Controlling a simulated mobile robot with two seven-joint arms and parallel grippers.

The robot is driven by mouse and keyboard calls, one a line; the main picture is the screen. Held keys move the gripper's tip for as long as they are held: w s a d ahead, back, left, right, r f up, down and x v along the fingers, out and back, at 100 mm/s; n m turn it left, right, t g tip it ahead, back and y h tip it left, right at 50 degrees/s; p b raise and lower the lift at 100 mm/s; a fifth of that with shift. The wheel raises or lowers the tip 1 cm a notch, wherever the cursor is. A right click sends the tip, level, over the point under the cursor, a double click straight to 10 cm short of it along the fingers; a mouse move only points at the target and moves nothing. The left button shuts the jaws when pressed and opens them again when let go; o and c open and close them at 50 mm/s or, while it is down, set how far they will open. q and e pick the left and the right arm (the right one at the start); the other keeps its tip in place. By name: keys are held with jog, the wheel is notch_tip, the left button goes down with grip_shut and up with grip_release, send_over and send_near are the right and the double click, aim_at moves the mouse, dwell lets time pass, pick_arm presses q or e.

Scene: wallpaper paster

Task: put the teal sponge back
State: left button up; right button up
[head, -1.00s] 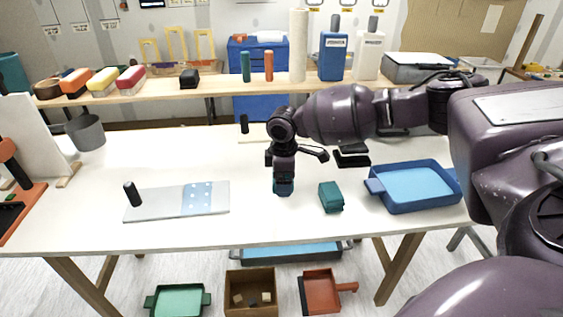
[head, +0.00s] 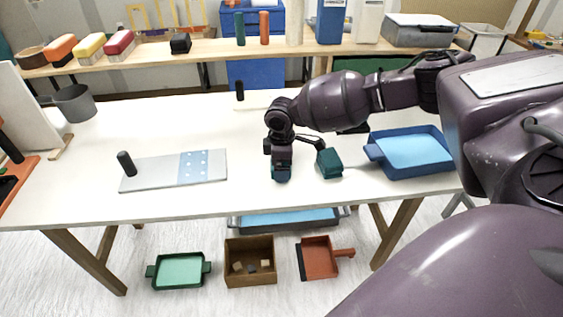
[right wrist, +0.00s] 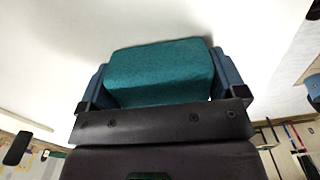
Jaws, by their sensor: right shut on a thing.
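My right gripper (head: 281,174) points down over the white table (head: 220,125), near its front middle. It is shut on the teal sponge (right wrist: 160,72), which fills the space between the two blue fingertips in the right wrist view. In the head view the near finger hides most of the sponge. I cannot tell whether the sponge touches the table. My left gripper is not in view.
A blue tray (head: 448,166) lies at the table's right. A grey board with a blue dotted patch (head: 194,166) lies at left, a grey pot (head: 76,105) behind it. Trays and a brown box (head: 249,277) are below. The table between board and gripper is clear.

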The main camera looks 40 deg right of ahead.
jog(key=o, duration=0.7)
jog(key=shift+c, duration=0.2)
jog(key=shift+f, duration=0.15)
notch_tip(320, 180, up, 5)
jog(key=shift+a+r+p, duration=0.1)
jog(key=shift+p, duration=0.4)
notch_tip(320, 180, up, 4)
jog(key=shift+s+p, duration=0.1)
jog(key=shift+p, duration=0.3)
jog(key=shift+r, duration=0.95)
